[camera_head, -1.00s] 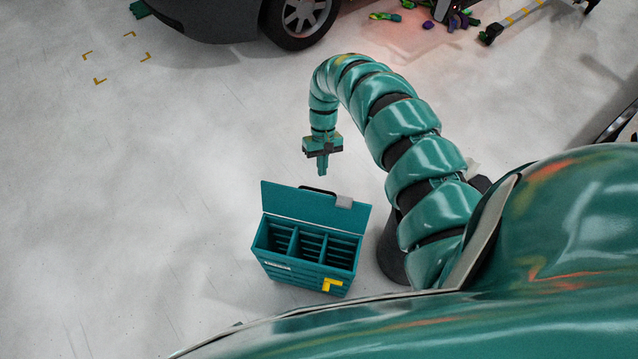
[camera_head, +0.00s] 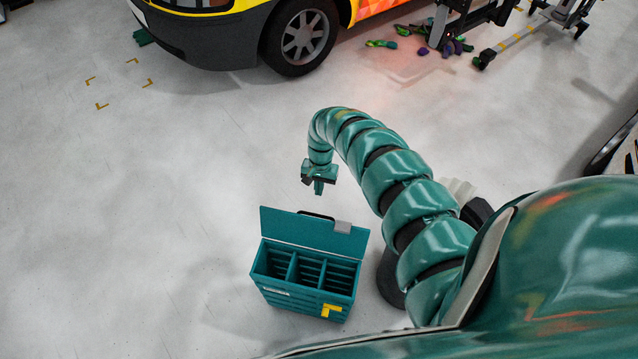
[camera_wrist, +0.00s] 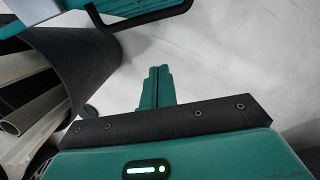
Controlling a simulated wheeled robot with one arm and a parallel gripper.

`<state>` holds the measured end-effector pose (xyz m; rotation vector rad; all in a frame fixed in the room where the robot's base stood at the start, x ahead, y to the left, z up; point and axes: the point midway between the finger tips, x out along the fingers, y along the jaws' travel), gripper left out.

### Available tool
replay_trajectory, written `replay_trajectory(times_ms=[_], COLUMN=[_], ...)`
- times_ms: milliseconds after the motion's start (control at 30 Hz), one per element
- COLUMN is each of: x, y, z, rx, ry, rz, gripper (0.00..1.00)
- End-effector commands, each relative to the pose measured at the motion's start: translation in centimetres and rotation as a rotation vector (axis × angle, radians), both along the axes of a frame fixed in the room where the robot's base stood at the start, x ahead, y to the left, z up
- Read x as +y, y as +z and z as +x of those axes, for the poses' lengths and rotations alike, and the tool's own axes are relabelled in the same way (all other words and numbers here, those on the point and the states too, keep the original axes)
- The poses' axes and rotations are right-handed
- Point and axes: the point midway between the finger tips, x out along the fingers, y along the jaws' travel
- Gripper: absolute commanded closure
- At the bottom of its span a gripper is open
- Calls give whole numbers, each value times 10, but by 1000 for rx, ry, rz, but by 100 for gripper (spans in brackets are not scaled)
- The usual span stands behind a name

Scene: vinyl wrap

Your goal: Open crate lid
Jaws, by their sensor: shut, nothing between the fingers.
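The teal crate (camera_head: 305,304) stands on the floor at lower middle in the head view. Its lid (camera_head: 312,233) is raised at the back edge, and the crate's slotted compartments show from above. A black handle and a grey latch sit on the lid's upper edge. My gripper (camera_head: 319,188) is behind and above the lid, apart from it, pointing down. In the wrist view my gripper (camera_wrist: 157,72) has its fingers together with nothing between them. The lid's black handle (camera_wrist: 140,16) shows at the top of that view.
A dark cylindrical container (camera_wrist: 80,70) holding tubes is at left in the wrist view. A yellow vehicle (camera_head: 260,30) stands at the back. Small coloured items (camera_head: 430,42) lie on the floor at back right. Yellow corner marks lie at left. The left floor is clear.

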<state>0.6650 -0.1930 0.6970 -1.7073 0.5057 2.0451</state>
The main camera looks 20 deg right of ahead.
Motion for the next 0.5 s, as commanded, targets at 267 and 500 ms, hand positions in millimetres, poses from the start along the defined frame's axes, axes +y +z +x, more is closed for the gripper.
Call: replay_trajectory(times_ms=[267, 500], x=[1, 3], y=[-22, -39], z=[-2, -5], rx=[-6, -5], ry=[0, 0], rz=[-2, -1], gripper=[100, 100])
